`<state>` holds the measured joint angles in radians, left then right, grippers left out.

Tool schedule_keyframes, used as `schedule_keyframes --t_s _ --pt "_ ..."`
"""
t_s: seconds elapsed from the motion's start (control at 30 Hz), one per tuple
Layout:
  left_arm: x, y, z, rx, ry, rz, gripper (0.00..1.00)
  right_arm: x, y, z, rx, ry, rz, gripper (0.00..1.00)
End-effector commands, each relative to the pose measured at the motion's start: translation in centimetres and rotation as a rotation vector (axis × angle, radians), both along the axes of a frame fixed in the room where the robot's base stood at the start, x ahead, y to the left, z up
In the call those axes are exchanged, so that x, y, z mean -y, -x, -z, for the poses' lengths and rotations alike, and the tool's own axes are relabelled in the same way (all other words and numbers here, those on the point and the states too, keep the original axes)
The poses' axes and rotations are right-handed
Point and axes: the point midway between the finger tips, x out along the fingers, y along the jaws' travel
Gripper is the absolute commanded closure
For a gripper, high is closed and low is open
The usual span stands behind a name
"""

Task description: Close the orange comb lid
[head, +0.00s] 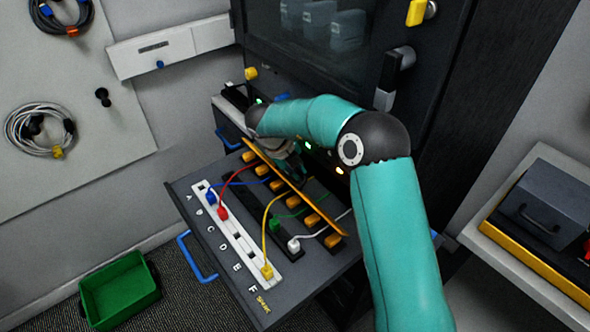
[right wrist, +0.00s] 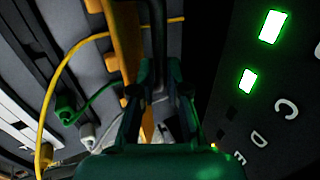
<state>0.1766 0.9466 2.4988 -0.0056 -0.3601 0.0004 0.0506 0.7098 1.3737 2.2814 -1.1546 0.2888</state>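The orange comb lid (head: 297,190) is a long thin bar standing up along the pull-out tray, with several orange blocks along its near side. In the right wrist view the lid (right wrist: 129,48) runs down the picture and passes behind my gripper's left finger. My right gripper (right wrist: 161,78) is green, its fingertips apart, and it points down close beside the lid. In the head view my right gripper (head: 291,158) is partly hidden behind the lid, on its cabinet side. Whether it touches the lid cannot be told. My left gripper is not in view.
The tray (head: 207,268) holds a white strip (head: 236,245) lettered A to F, with red, blue and yellow plugs. Green and white plugs sit in a dark strip beside it; cables run under the lid. The dark cabinet (head: 300,75) stands behind. A green bin (head: 118,290) is on the floor.

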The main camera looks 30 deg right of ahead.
Motion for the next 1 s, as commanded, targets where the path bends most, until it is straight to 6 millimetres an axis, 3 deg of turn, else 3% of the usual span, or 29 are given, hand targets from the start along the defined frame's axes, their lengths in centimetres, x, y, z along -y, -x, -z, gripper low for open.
schedule_keyframes --t_s 0.47,0.77,1.0 --pt "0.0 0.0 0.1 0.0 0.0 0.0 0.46 -0.6 -0.1 0.0 0.005 0.06 -0.005 1.0" --pt "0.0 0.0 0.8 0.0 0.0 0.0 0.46 -2.3 0.0 0.6 0.02 0.251 -0.009 1.0" --pt "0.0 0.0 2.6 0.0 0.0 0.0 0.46 -4.0 0.1 1.8 0.039 0.474 -0.009 1.0"
